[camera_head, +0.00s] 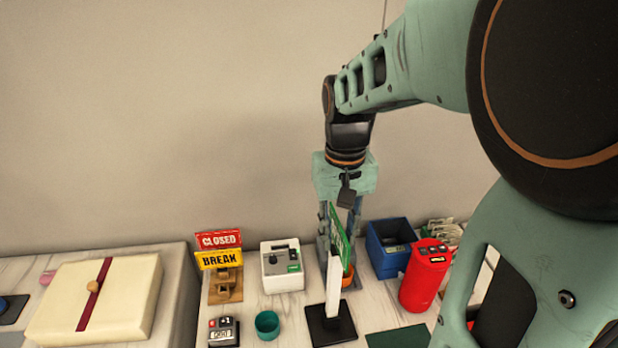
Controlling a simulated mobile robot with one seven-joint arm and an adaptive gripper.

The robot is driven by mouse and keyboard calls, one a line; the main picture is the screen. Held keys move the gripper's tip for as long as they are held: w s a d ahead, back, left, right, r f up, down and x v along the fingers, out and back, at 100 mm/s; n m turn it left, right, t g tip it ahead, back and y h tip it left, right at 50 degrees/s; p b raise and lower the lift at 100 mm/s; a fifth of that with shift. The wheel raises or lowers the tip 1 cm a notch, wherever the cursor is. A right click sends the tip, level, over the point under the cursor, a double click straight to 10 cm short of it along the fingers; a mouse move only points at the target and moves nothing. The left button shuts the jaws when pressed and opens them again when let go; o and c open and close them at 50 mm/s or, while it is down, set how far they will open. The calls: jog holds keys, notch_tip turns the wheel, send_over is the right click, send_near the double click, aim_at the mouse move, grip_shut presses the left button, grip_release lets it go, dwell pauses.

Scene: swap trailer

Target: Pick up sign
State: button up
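A green sign (340,236) with white lettering stands turned nearly edge-on, above a white upright (334,290) on a black base (331,325). My gripper (342,222) points down at the sign, its fingers partly hidden behind it. I cannot tell whether the fingers touch the sign or how far apart they are. To the left, a red CLOSED sign (218,239) and a yellow BREAK sign (219,260) are on a wooden stand (226,287).
A white box device (282,266), a teal cup (267,324) and a small counter (223,331) stand left of the black base. A blue bin (390,248) and a red cylinder (424,275) stand to the right. A cream box (95,300) lies far left. The wall is close behind.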

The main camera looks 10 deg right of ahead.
jog(key=shift+f, duration=0.25)
dwell(0.4)
grip_shut()
